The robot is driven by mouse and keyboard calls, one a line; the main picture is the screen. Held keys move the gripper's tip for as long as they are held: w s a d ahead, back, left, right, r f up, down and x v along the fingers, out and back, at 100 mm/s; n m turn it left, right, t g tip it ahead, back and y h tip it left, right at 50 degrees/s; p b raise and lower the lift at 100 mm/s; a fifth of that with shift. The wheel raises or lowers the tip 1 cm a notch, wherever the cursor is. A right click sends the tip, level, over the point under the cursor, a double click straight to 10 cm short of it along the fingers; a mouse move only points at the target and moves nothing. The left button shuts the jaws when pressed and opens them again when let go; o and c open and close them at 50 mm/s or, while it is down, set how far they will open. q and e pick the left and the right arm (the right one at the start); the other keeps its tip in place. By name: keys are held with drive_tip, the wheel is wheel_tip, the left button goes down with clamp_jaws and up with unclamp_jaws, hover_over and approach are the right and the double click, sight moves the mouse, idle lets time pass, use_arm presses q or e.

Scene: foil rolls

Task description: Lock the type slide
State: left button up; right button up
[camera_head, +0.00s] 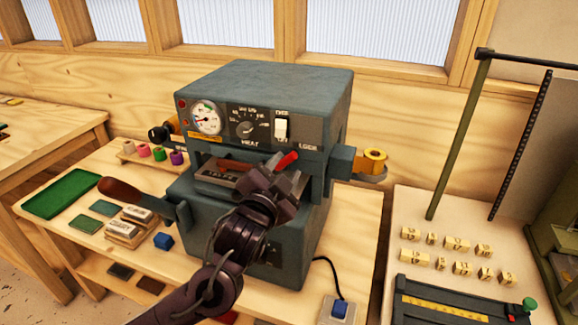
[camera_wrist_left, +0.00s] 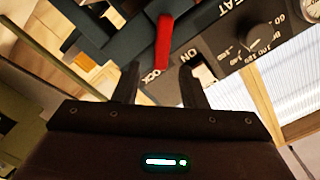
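The grey-green foil machine (camera_head: 290,85) stands on the wooden bench. Its type slide (camera_head: 222,175), with letters on its front, sits in the front opening. A red lever (camera_head: 287,160) is at the right of the opening, near the LOCK label; in the wrist view the lever (camera_wrist_left: 164,40) stands out from the dark panel. My left gripper (camera_head: 289,178) is in front of the lever. In the wrist view its fingers (camera_wrist_left: 160,72) are apart, and the lever's tip shows between them. I cannot tell whether either finger touches it. My right gripper is out of view.
A dark-handled lever (camera_head: 122,190) juts out on the machine's left. A gold foil roll (camera_head: 375,161) sits on its right arm. Brass type pieces (camera_head: 455,243) lie on the right table.

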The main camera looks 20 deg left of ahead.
use_arm(q)
drive_tip(key=s+b, duration=0.1)
drive_tip(key=s, duration=0.3)
drive_tip(key=shift+a, duration=0.1)
